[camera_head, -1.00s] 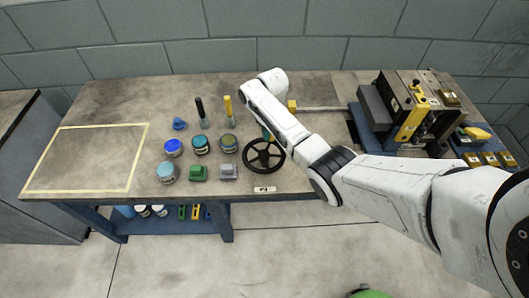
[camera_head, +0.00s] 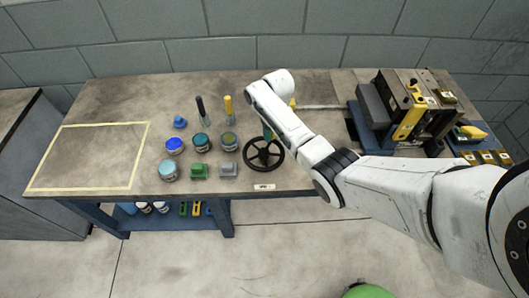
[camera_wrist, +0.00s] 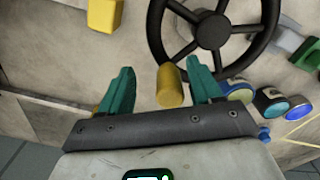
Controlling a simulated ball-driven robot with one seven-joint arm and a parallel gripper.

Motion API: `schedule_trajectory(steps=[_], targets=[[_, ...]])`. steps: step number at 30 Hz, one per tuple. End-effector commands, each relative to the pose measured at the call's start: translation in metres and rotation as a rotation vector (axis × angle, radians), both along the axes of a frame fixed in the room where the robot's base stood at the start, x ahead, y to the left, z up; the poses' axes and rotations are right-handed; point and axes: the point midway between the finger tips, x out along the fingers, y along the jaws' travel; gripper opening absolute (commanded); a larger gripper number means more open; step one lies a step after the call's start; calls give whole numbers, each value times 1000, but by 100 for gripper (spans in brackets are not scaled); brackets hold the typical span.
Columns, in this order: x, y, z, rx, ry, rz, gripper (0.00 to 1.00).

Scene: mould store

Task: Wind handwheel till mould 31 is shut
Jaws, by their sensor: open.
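The black spoked handwheel (camera_head: 263,154) lies on the bench below my arm's end. It fills the top of the wrist view (camera_wrist: 212,30). A yellow cylindrical knob (camera_wrist: 170,86) stands by the wheel's rim and lies between my two green fingertips. My gripper (camera_wrist: 160,88) is open, with a gap visible on each side of the knob. In the head view my arm hides most of the gripper. The mould block (camera_head: 425,105), dark with a yellow bar, stands at the bench's right, beside a grey block (camera_head: 374,106). Its number is too small to read, and I cannot tell how far it is open.
Several jars (camera_head: 202,142), a green block (camera_head: 199,171), a grey block (camera_head: 229,170) and upright black and yellow handles (camera_head: 229,105) stand left of the wheel. A yellow block (camera_wrist: 105,14) is near the gripper. The taped area (camera_head: 88,160) at the bench's left is empty.

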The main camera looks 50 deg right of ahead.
Motion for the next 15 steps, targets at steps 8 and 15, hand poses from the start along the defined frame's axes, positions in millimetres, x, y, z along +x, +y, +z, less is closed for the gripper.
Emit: schedule_trajectory(steps=[8, 15], targets=[[1, 1, 32, 0, -1, 1, 64], [1, 1, 48, 0, -3, 2, 64]])
